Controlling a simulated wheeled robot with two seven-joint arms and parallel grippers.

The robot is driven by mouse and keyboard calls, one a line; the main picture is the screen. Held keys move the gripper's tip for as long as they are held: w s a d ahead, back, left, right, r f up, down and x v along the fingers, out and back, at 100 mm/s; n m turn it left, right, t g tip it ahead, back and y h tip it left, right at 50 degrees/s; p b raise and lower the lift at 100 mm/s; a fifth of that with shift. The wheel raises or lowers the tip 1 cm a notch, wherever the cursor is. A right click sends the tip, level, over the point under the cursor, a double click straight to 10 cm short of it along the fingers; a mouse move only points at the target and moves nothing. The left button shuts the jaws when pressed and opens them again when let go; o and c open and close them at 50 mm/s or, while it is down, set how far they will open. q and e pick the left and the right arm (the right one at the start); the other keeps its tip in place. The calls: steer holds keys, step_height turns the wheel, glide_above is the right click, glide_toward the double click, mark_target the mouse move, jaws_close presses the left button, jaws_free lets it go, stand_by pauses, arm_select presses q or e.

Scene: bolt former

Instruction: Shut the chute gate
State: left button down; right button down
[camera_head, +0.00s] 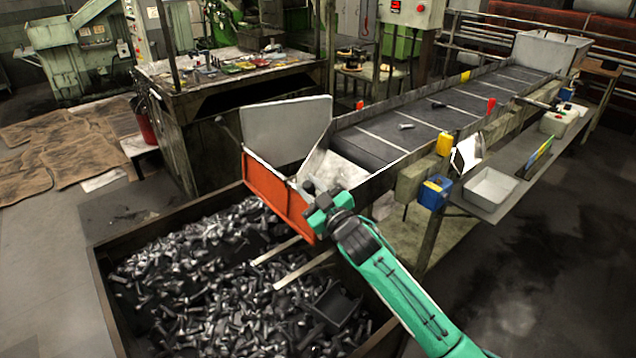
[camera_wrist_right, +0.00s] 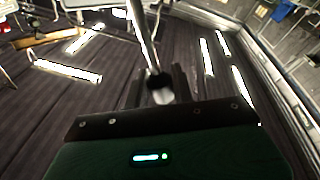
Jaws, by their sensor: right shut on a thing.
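The orange chute gate (camera_head: 275,193) stands steeply at the lower end of the chute (camera_head: 335,168), above the bin of bolts. From this angle I cannot tell whether a gap remains between the gate and the chute mouth. My right gripper (camera_head: 315,203) is at the gate's right end, its green body hiding that corner. In the right wrist view, the gripper (camera_wrist_right: 157,88) is shut on a slim metal bar (camera_wrist_right: 144,38) that runs up between the fingers. Where the bar joins the gate is hidden. My left gripper is not in view.
A large bin (camera_head: 105,290) full of loose bolts lies below the gate. A conveyor (camera_head: 470,112) with a few parts on it leads down to the chute.

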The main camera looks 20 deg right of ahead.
steer(key=shift+s+a+f+n+y, duration=0.25)
steer(key=shift+a+f+n+y, duration=0.2)
steer(key=shift+a+n, duration=0.4)
steer(key=shift+d+f, duration=0.1)
steer(key=shift+f, duration=0.05)
steer(key=c, duration=1.2)
jaws_free()
steer(key=shift+b+v, duration=1.85)
steer(key=shift+v, duration=5)
